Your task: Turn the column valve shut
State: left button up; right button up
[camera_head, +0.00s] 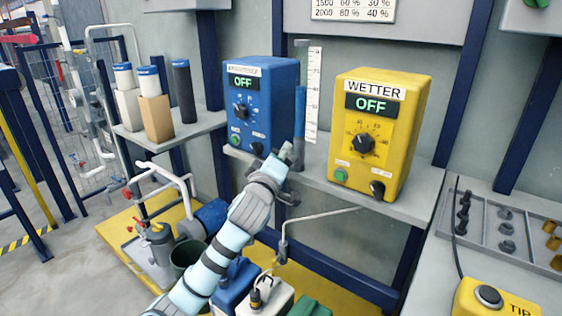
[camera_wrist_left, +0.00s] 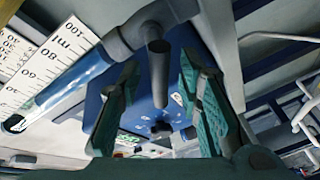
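The measuring column (camera_head: 299,115), a tube with blue liquid, stands between the blue box and the yellow box, beside a white scale (camera_head: 313,95). In the left wrist view the column (camera_wrist_left: 72,82) runs into a dark grey fitting (camera_wrist_left: 118,45). A grey stub (camera_wrist_left: 157,70), which looks like the valve's handle, points down from it. My left gripper (camera_head: 287,172) is at the column's lower end. In the wrist view its green-padded fingers (camera_wrist_left: 160,100) are wide apart, with the stub's end between or just beyond them; contact cannot be told. My right gripper is out of view.
The blue box (camera_head: 262,100) and the yellow WETTER box (camera_head: 382,130) both read OFF and flank the column closely. Capped bottles (camera_head: 152,95) stand on a left shelf. A thin bent pipe (camera_head: 318,216) runs below the shelf. Containers (camera_head: 265,298) stand beneath my arm.

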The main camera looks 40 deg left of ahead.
pick_arm(q)
jog(key=shift+w, duration=0.1)
grip_shut()
